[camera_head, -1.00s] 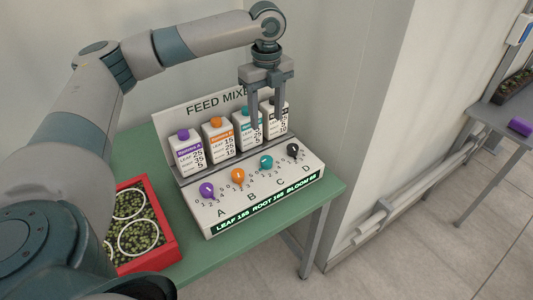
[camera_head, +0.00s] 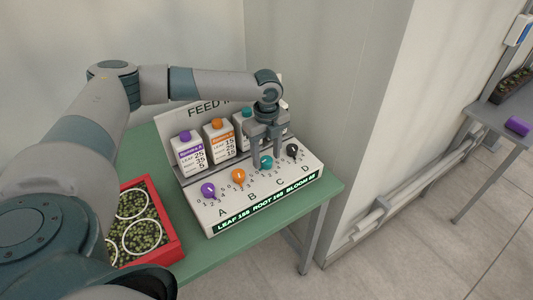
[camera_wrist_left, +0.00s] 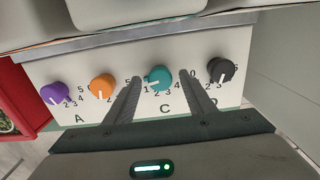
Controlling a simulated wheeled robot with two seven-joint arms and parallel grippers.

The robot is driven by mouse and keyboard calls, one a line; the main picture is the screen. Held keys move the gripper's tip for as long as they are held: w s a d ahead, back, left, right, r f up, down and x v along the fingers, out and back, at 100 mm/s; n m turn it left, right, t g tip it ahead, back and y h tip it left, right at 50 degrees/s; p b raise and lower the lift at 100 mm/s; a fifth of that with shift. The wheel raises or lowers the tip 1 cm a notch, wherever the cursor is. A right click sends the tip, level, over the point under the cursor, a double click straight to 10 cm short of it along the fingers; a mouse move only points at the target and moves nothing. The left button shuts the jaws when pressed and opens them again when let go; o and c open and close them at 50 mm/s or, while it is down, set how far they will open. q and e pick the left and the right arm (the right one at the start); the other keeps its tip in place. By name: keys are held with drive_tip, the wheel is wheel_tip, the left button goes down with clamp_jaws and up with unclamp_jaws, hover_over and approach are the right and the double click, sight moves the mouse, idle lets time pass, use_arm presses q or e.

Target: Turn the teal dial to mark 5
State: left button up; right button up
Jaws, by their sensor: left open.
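The teal dial (camera_head: 266,162) sits above the letter C on the sloped white front of the feed mixer (camera_head: 262,193). It also shows in the left wrist view (camera_wrist_left: 158,78), between the two fingers, with its pale pointer toward the left, near the low marks. My left gripper (camera_head: 266,165) is open, its fingers pointing down on either side of the teal dial. In the left wrist view the gripper (camera_wrist_left: 160,78) shows a gap between each finger and the dial. I cannot tell how far its tips are above the panel. My right gripper is not in view.
The purple dial (camera_head: 208,190) and orange dial (camera_head: 238,176) are to the left, the black dial (camera_head: 292,150) close on the right. Bottles (camera_head: 190,155) stand behind. A red tray (camera_head: 172,246) of plants lies left on the green table (camera_head: 285,222).

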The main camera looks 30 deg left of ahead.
use_arm(q)
drive_tip(key=shift+f, duration=0.15)
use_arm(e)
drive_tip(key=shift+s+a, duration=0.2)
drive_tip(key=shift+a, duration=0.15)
use_arm(q)
drive_tip(key=c, duration=1.1)
